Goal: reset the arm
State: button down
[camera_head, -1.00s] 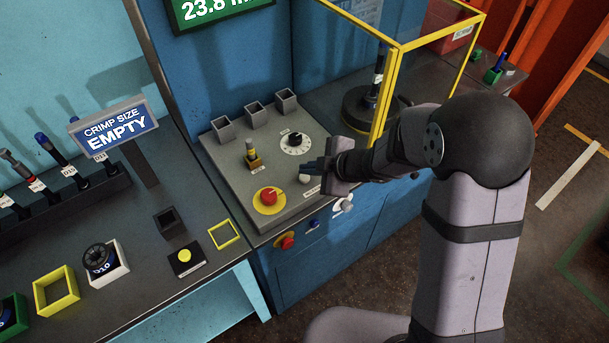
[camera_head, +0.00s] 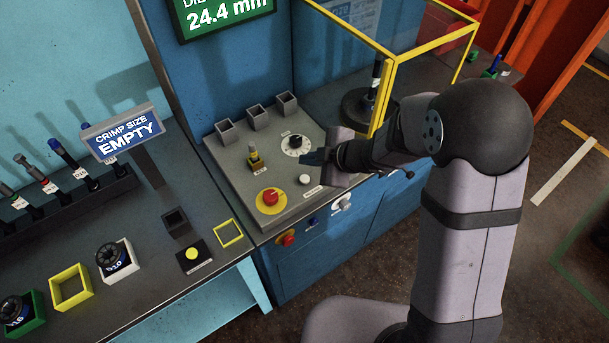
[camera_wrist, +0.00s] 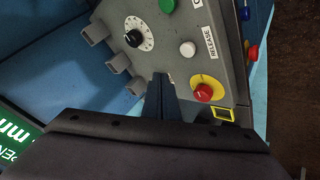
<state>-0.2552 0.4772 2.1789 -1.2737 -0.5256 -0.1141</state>
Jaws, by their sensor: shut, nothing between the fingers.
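My gripper (camera_head: 306,157) is shut and empty, above the right part of the grey control panel (camera_head: 225,168). It shows in the wrist view (camera_wrist: 160,92) as two dark fingers together, over the panel. The white button (camera_head: 304,179), labelled RELEASE in the wrist view (camera_wrist: 187,48), lies just below the fingers in the head view, apart from them. The black dial (camera_head: 295,142) also shows in the wrist view (camera_wrist: 134,32). A green button (camera_wrist: 167,5) shows only in the wrist view; the arm seems to hide it in the head view.
A red stop button (camera_head: 270,196) and a small lever (camera_head: 254,158) stand up from the panel. A yellow-framed guard (camera_head: 390,90) stands close behind my arm. The green display (camera_head: 225,15) reads 24.4 mm. A sign (camera_head: 124,132) reads CRIMP SIZE EMPTY.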

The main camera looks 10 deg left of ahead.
dwell(0.6)
